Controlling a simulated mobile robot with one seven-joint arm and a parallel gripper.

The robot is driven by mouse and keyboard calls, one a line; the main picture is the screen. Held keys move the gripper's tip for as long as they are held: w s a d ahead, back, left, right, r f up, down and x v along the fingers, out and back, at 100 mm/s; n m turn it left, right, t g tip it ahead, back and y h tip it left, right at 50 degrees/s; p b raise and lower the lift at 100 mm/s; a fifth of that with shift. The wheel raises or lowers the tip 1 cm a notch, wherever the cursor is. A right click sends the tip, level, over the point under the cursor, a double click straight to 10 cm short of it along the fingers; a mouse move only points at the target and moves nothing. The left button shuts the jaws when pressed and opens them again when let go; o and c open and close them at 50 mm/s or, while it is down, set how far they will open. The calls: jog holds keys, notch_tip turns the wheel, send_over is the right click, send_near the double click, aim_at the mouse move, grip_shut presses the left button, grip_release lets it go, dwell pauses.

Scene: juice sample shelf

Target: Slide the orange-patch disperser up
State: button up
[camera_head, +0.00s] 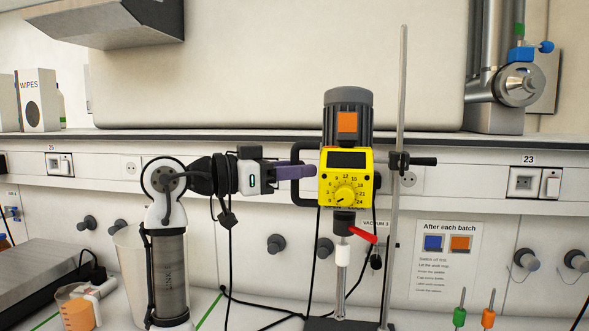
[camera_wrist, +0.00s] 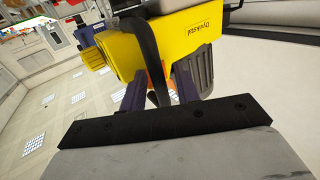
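The disperser (camera_head: 346,190) has a yellow body with a dial and dark display, a grey motor on top and an orange patch (camera_head: 347,122) on the motor. It is upright beside a vertical metal rod (camera_head: 400,220), at a black clamp (camera_head: 399,162). A black handle (camera_head: 297,150) loops from its left side. My gripper (camera_head: 297,172) reaches in from the left with purple fingers at the handle. In the wrist view the handle (camera_wrist: 150,55) passes between both fingers (camera_wrist: 160,88); whether both press on it is unclear. The yellow body (camera_wrist: 180,45) lies just beyond.
A red lever (camera_head: 362,235) and a pale shaft (camera_head: 342,255) are below the disperser. A shelf edge (camera_head: 250,134) runs behind it. A beaker with orange liquid (camera_head: 78,312) stands lower left. Green (camera_head: 460,312) and orange (camera_head: 488,316) handled tools stand lower right. Black cables hang near the arm.

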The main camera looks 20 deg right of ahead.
jog(key=a+b, duration=0.4)
jog(key=a, duration=0.9)
jog(key=shift+a, duration=0.35)
jog(key=shift+a, duration=0.15)
